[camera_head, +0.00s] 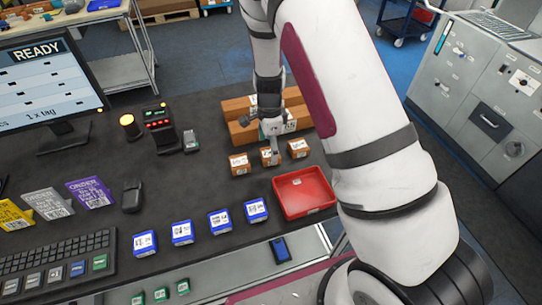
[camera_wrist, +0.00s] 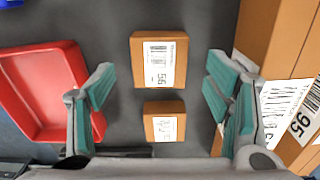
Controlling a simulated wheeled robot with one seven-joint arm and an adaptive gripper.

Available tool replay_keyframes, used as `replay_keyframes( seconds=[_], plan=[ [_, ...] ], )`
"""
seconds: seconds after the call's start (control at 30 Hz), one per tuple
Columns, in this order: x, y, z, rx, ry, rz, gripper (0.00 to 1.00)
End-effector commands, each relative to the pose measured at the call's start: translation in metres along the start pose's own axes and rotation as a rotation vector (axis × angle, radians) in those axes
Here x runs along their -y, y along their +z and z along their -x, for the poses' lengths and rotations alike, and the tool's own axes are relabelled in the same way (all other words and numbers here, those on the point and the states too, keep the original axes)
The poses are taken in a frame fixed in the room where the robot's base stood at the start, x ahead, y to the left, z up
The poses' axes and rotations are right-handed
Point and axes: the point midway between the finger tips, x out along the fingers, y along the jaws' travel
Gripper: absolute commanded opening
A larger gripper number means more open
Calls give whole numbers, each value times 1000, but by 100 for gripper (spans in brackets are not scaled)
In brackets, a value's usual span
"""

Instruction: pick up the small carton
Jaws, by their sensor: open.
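Three small brown cartons with white labels stand in a row on the dark table: a left one (camera_head: 239,164), a middle one (camera_head: 267,160) and a right one (camera_head: 298,148). My gripper (camera_head: 272,145) is lowered at the middle one and partly covers it. In the wrist view my gripper (camera_wrist: 161,85) is open, its teal-padded fingers wide apart. A carton labelled 56 (camera_wrist: 140,60) lies ahead between the fingers, and a smaller-looking carton (camera_wrist: 151,109) lies nearer the palm. Nothing is held. I cannot tell whether a finger touches a carton.
Large cartons (camera_head: 237,107) stand behind the row; they flank the right finger in the wrist view (camera_wrist: 265,35). A red tray (camera_head: 304,191) sits in front, to the right. Several blue boxes (camera_head: 220,221) line the front edge. A scanner device (camera_head: 190,140) stands at left.

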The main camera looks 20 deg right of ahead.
Motion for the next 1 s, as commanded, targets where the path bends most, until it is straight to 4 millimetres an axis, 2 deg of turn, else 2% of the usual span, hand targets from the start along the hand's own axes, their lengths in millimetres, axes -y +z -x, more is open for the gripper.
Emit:
replay_keyframes(
  seconds=[0.2,0.5,0.7,0.77,1.0],
  plan=[
    [-1,-1,-23,0,0,1,72],
    [0,-1,-27,0,-1,0,72],
    [0,-1,-27,0,-1,0,26],
    [0,-1,-27,0,-1,0,15],
    [0,-1,-26,0,-2,1,15]
  ],
)
